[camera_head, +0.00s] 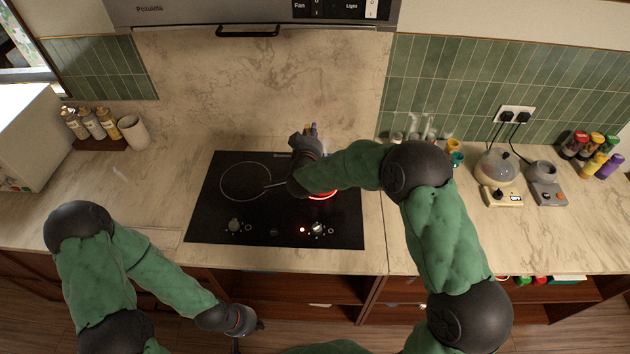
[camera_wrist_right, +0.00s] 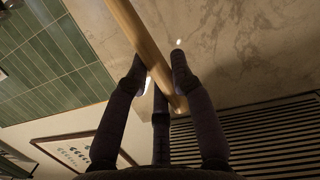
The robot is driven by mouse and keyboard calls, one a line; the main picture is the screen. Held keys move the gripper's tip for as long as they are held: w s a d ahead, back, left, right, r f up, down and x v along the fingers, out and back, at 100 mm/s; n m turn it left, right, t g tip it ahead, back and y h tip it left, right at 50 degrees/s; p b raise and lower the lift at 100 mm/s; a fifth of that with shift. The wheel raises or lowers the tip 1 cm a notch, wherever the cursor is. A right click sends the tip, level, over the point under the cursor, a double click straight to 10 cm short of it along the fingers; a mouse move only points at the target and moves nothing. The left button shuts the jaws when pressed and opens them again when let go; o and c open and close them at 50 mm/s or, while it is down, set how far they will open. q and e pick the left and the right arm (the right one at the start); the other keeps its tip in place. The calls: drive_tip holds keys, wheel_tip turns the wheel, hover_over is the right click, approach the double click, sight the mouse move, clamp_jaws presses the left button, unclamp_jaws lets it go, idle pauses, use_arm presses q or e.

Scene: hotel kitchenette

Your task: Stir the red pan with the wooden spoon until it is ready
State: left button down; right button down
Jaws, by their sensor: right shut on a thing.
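My right gripper (camera_head: 306,142) is over the back of the black cooktop (camera_head: 212,215). In the right wrist view its fingers (camera_wrist_right: 157,82) are shut on the wooden spoon (camera_wrist_right: 143,40), whose pale round handle runs slantwise between them. The spoon's head is out of sight. A red edge (camera_head: 323,195) shows under my right forearm on the right side of the cooktop; I cannot tell whether it is the red pan or a glowing burner. A dark handle-like bar lies left of it. My left gripper (camera_head: 255,322) hangs low in front of the counter, too small to read.
A red light (camera_head: 302,230) is lit beside the knobs. Bottles (camera_head: 92,122) and a white cup (camera_head: 133,132) stand at the left. Glassware (camera_head: 425,130), a small kettle-like appliance (camera_head: 497,168), a grey device (camera_head: 545,182) and colourful jars (camera_head: 590,150) stand at the right. The front counter is clear.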

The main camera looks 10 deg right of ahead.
drive_tip(key=shift+s, duration=0.2)
wheel_tip(320, 180, up, 12)
drive_tip(key=a+p, duration=0.1)
drive_tip(key=p, duration=0.8)
drive_tip(key=shift+s+a+r, duration=0.15)
drive_tip(key=shift+a, duration=0.1)
idle(0.4)
idle(0.3)
